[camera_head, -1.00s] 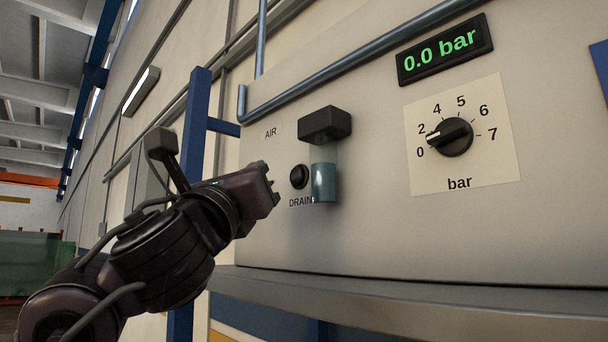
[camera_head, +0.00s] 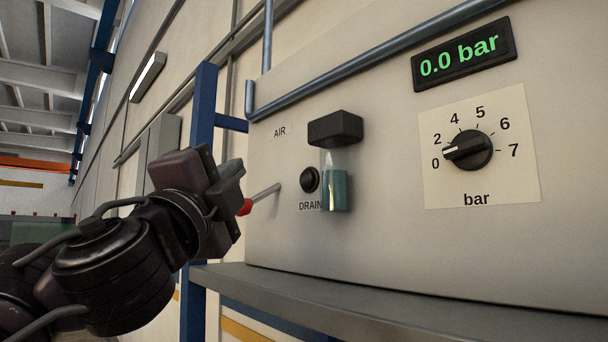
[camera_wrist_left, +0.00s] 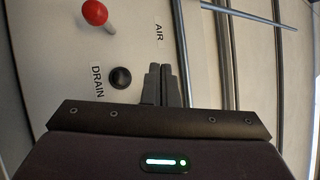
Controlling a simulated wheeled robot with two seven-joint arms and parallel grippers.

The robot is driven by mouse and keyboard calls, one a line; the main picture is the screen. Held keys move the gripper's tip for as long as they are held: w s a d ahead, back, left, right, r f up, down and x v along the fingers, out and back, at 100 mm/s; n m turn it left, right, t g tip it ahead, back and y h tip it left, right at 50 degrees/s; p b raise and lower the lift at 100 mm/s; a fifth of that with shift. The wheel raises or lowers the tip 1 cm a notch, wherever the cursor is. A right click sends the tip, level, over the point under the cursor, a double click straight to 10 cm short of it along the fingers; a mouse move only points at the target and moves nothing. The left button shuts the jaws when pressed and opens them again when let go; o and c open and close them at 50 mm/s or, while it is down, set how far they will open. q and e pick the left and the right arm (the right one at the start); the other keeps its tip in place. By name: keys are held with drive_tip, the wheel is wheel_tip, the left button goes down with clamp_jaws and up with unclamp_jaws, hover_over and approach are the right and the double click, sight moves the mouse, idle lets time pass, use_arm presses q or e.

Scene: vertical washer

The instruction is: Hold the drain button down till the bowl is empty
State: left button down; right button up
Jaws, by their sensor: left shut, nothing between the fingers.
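The round black drain button (camera_head: 310,179) is on the grey panel, above the DRAIN label; it also shows in the left wrist view (camera_wrist_left: 121,78). The clear bowl (camera_head: 335,188) hangs under a black cap to its right and holds blue-green liquid over most of its height. My left gripper (camera_head: 238,172) is to the left of the button, apart from it, with free space between. In the left wrist view its fingers (camera_wrist_left: 163,86) are together and empty, beside the button in the picture. My right gripper is not in view.
A lever with a red ball knob (camera_head: 245,207) sticks out of the panel close to my left gripper. A display (camera_head: 463,54) reads 0.0 bar above a pressure dial (camera_head: 468,150) pointing near 0. A grey ledge (camera_head: 370,305) runs below the panel.

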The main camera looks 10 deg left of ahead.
sight(301, 174)
use_arm(q)
drive_tip(key=shift+w, duration=0.1)
idle(0.3)
drive_tip(key=w+d+b, duration=0.3)
drive_tip(key=w+d, duration=0.2)
drive_tip(key=w, duration=0.2)
drive_tip(key=shift+d, duration=0.2)
drive_tip(key=shift+d+f, duration=0.1)
idle(2.0)
drive_tip(key=shift+w+d+b, duration=0.2)
drive_tip(key=shift+w+b, duration=0.05)
drive_tip(key=shift+b, duration=0.05)
drive_tip(key=shift+w+d, duration=0.3)
drive_tip(key=shift+w, duration=0.1)
idle(3.9)
